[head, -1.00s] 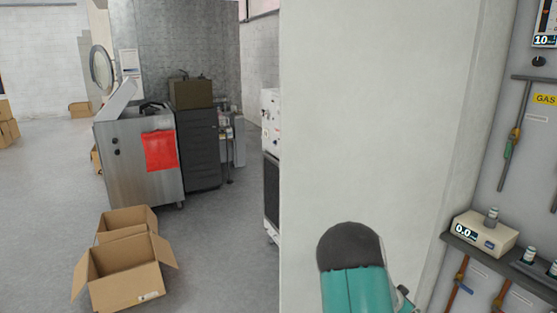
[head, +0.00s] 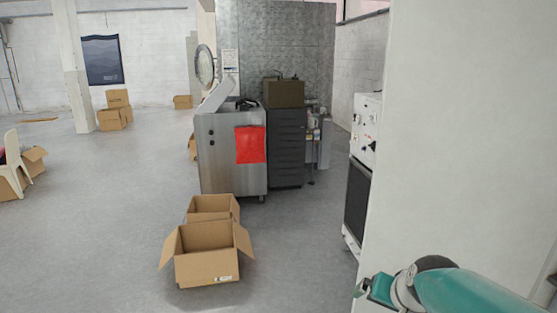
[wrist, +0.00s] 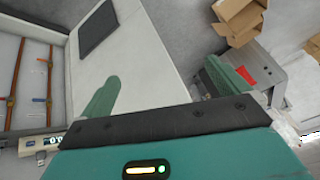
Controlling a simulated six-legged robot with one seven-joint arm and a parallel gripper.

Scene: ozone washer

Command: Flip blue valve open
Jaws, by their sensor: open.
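In the wrist view, my gripper (wrist: 162,70) shows its two green fingers wide apart with nothing between them. Copper-coloured pipes (wrist: 14,85) run on a pale panel at the far left of that view, outside the fingers. A small blue mark (wrist: 39,100), possibly a valve handle, sits on one pipe; it is too small to be sure. In the head view, part of my teal arm shows at the lower right, but the fingers and the pipe panel are out of sight.
A large pale wall (head: 465,150) fills the right of the head view. Open cardboard boxes (head: 208,266) lie on the floor before a steel machine with a red sheet (head: 251,144). A white unit (head: 366,130) stands beside the wall. Floor at left is mostly clear.

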